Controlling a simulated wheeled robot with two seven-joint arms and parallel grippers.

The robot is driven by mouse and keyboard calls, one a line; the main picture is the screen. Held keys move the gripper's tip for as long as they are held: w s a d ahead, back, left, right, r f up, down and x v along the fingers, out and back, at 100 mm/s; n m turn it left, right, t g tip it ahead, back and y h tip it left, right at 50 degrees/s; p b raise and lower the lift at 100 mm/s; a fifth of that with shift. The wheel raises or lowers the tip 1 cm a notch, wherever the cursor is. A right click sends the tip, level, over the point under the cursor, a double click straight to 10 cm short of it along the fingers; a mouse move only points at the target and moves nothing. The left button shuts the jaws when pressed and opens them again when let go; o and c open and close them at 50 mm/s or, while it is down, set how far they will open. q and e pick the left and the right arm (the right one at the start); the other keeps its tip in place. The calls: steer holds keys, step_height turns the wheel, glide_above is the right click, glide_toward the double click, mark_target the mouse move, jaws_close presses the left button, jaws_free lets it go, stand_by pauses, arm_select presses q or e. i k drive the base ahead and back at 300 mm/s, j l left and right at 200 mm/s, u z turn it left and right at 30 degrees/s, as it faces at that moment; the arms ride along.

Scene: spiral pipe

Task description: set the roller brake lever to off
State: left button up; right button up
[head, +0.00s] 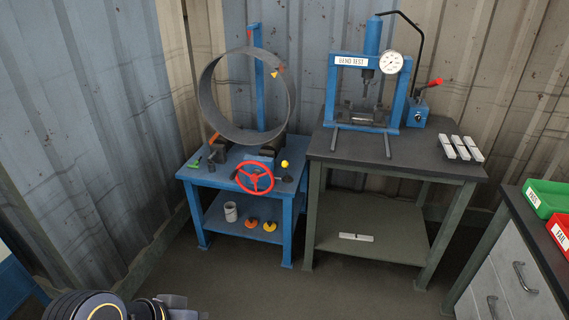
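The bending roller stand is a blue table (221,174) against the corrugated wall. A large dark pipe ring (206,107) stands upright on it in front of a blue post (260,82). A red handwheel (255,178) is at its front. A small lever with a yellow knob (284,164) stands right of the wheel, and a green handle (196,163) lies at the left. I cannot tell for sure which is the brake lever, nor read any on/off marking. Part of my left arm shows at the bottom left edge, but no fingers are visible. My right gripper is not in view.
A dark workbench (450,172) with a blue bend test press (371,62) stands right of the stand. Green (546,197) and red (560,238) bins sit on a drawer cabinet at the far right. The floor (290,292) in front is clear.

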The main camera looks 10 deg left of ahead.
mark_target(284, 164)
steer(key=i+j, duration=0.3)
steer(key=i, duration=0.2)
steer(key=i+j, duration=0.25)
steer(key=i, duration=0.25)
steer(key=i+j, duration=0.3)
steer(key=i, duration=0.2)
steer(key=i+j, duration=0.3)
steer(key=i, duration=0.2)
